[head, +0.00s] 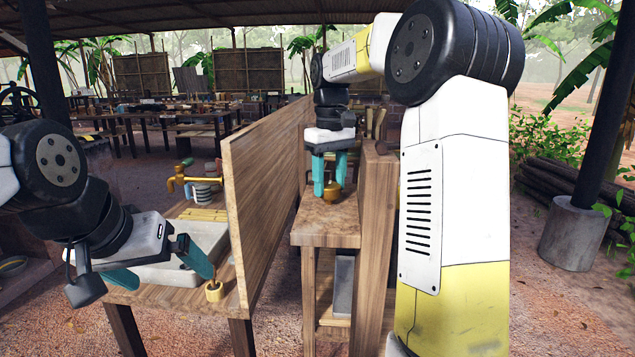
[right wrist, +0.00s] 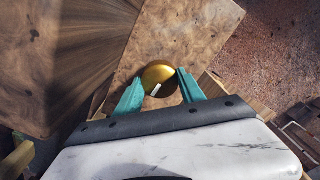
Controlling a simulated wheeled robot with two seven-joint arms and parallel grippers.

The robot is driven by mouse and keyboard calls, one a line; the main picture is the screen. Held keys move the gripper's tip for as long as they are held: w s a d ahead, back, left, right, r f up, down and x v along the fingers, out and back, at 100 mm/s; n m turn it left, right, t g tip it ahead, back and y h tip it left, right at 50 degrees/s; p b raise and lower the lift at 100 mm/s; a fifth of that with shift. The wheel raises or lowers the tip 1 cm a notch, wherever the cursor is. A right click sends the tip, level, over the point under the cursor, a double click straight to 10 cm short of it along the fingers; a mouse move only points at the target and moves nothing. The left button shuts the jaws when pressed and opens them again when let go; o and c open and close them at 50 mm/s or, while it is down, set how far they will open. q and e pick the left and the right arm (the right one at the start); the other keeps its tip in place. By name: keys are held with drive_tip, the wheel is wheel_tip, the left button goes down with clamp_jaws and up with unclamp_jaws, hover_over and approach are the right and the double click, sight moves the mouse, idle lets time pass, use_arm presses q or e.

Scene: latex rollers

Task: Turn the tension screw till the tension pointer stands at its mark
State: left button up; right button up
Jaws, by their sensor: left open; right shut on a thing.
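The tension screw, a round brass knob (head: 332,193), sits on top of a wooden post-like stand (head: 328,226). My right gripper (head: 330,181) reaches down from above with its teal fingers shut on the knob. In the right wrist view the brass knob (right wrist: 158,73) lies between the tips of the right gripper (right wrist: 161,86), and a short pale line shows on it. I cannot make out the tension pointer or its mark in either view. My left gripper (head: 158,268) is open and empty at the lower left, over the front of the low table.
A tall wooden panel (head: 262,185) stands between the low table and the stand. On that table are a pale basin (head: 165,272), a brass tap (head: 190,182) and a small brass cup (head: 214,291) near my left fingers. Benches fill the background.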

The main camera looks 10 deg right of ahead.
sight(329, 184)
drive_tip(key=shift+r, duration=0.1)
idle(0.3)
drive_tip(key=o, duration=1.4)
drive_tip(key=shift+c, duration=0.2)
wheel_tip(329, 184, up, 8)
drive_tip(key=shift+f, duration=0.15)
